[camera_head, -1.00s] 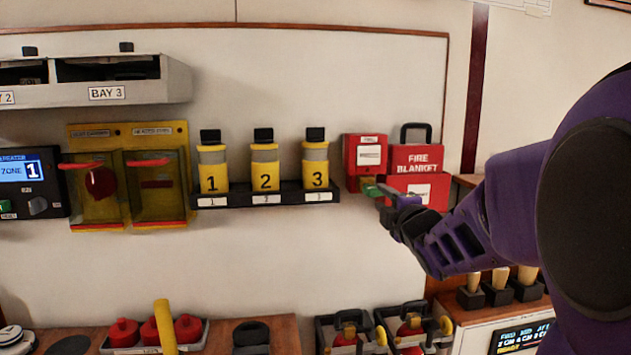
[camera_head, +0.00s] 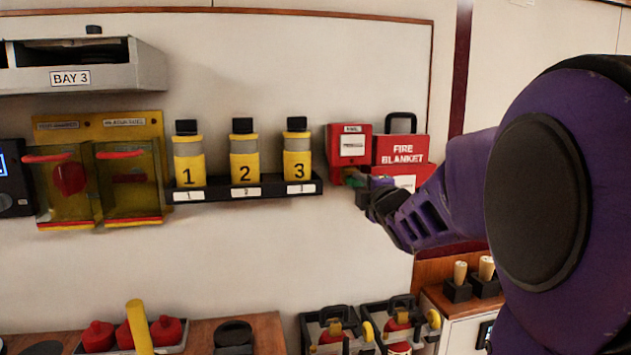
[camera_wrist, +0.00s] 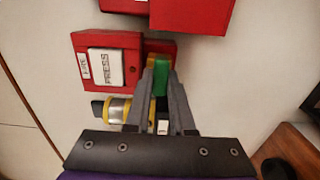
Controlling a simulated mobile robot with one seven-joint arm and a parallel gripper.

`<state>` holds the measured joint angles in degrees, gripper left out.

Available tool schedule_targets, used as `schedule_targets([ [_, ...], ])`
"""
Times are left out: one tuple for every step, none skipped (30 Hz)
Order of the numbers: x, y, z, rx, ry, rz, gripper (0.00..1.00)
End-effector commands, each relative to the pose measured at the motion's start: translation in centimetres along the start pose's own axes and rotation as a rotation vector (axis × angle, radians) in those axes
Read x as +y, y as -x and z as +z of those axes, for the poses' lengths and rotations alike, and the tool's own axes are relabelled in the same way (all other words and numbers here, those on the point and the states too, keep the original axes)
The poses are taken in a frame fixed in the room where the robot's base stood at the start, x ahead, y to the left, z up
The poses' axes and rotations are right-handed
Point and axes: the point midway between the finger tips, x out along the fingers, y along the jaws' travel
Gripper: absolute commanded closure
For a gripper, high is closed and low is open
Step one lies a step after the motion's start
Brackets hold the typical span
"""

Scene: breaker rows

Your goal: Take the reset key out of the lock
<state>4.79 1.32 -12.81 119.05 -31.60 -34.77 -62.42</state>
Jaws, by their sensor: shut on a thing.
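The green reset key (camera_wrist: 168,78) is between the fingertips of my gripper (camera_wrist: 161,74) in the wrist view. A small yellow part shows beside the green at the tips. In the head view my gripper (camera_head: 371,186) and the green key (camera_head: 355,180) are at the lower right of the red fire call box (camera_head: 350,147). That box also shows in the wrist view (camera_wrist: 108,62), left of the fingers. My gripper is shut on the key. The lock is hidden behind the fingers, and I cannot tell whether the key is still in it.
The red fire blanket case (camera_head: 398,150) is close behind my gripper. A black shelf (camera_head: 250,190) with numbered yellow canisters is to the left; canister 3 (camera_head: 297,160) is nearest. The white wall below the shelf (camera_head: 240,250) is clear.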

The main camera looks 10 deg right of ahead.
Motion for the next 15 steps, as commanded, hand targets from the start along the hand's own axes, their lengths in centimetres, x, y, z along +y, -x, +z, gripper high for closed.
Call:
schedule_targets([
  [-0.19,0.01,0.02,-0.001,0.0,-0.004,1.0],
  [-0.2,0.01,0.02,-0.001,0.0,-0.004,1.0],
  [-0.21,0.02,0.02,-0.001,0.0,-0.004,1.0],
  [-0.22,0.03,0.02,-0.001,0.0,-0.005,1.0],
  [-0.23,0.05,0.03,-0.001,0.0,-0.005,1.0],
  [-0.25,0.12,0.03,-0.001,0.0,-0.005,1.0],
  [-0.26,0.18,0.03,-0.001,0.0,-0.005,1.0],
  [-0.26,0.27,0.04,-0.001,0.0,-0.005,1.0],
  [-0.29,0.39,0.04,-0.001,0.0,-0.005,1.0],
  [-0.3,0.49,0.04,-0.001,0.0,-0.006,1.0],
  [-0.33,0.58,0.04,-0.001,0.0,-0.006,1.0],
  [-0.35,0.7,0.04,-0.001,0.0,-0.007,1.0],
  [-0.37,0.79,0.04,-0.001,0.0,-0.007,1.0],
  [-0.38,0.87,0.04,-0.001,0.001,-0.007,1.0],
  [-0.38,1.0,0.05,-0.001,0.001,-0.007,1.0],
])
